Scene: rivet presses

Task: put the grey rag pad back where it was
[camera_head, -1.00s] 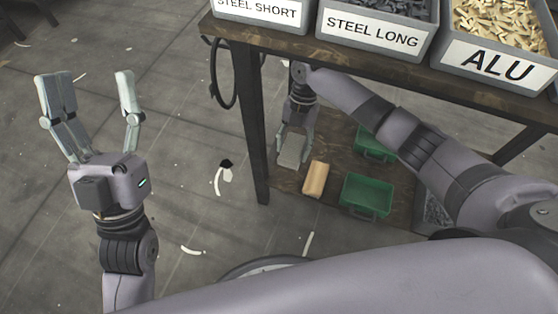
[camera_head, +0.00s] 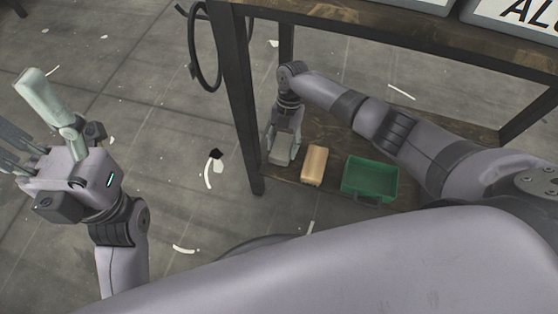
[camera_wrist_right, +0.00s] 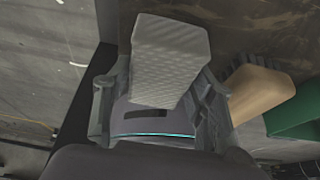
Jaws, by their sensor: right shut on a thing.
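The grey rag pad (camera_head: 281,151) is in my right gripper (camera_head: 283,146), low at the left end of the bench's lower shelf (camera_head: 333,140). In the right wrist view the ribbed light grey pad (camera_wrist_right: 168,62) sits between the two fingers, which are shut on it. I cannot tell whether the pad touches the shelf. My left gripper (camera_head: 17,112) is open and empty over the floor at the far left, its fingers spread and partly cut off by the picture's edge.
A tan block (camera_head: 314,166) lies just right of the pad, and a green bin (camera_head: 370,180) stands right of it on the shelf. A dark bench leg (camera_head: 238,110) is close on the left. Labelled bins (camera_head: 515,18) stand on the bench top above.

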